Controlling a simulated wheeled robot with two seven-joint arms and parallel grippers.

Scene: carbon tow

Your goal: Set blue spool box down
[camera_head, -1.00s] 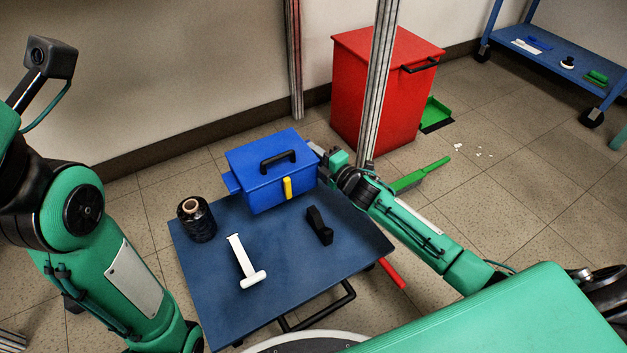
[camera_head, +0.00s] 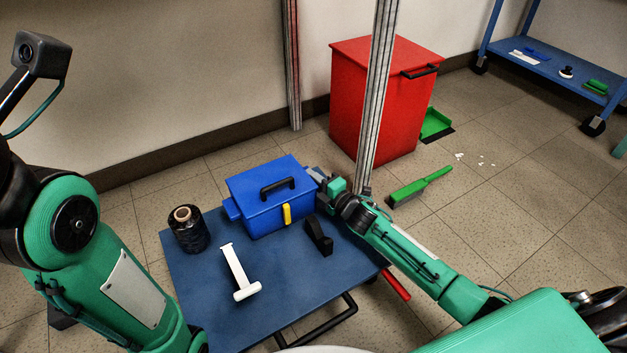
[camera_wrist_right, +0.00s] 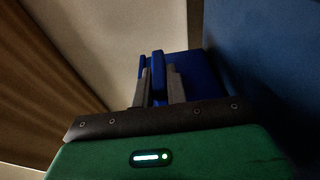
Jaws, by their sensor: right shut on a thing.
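The blue spool box (camera_head: 262,212), with a black top handle and a yellow latch, is upright over the back of the blue cart table (camera_head: 205,300). Whether its underside touches the tabletop I cannot tell. My right gripper (camera_head: 322,178) is at the box's right end. In the right wrist view, its grey fingers (camera_wrist_right: 158,84) are shut on a blue tab (camera_wrist_right: 158,68) of the box. My left arm enters at the left, but its gripper is not in view.
A black spool (camera_head: 188,234) stands left of the box. A white T-shaped tool (camera_head: 238,272) and a black piece (camera_head: 319,236) lie in front. A metal post (camera_head: 376,100) and red bin (camera_head: 372,105) are behind. A green brush (camera_head: 420,186) is on the floor.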

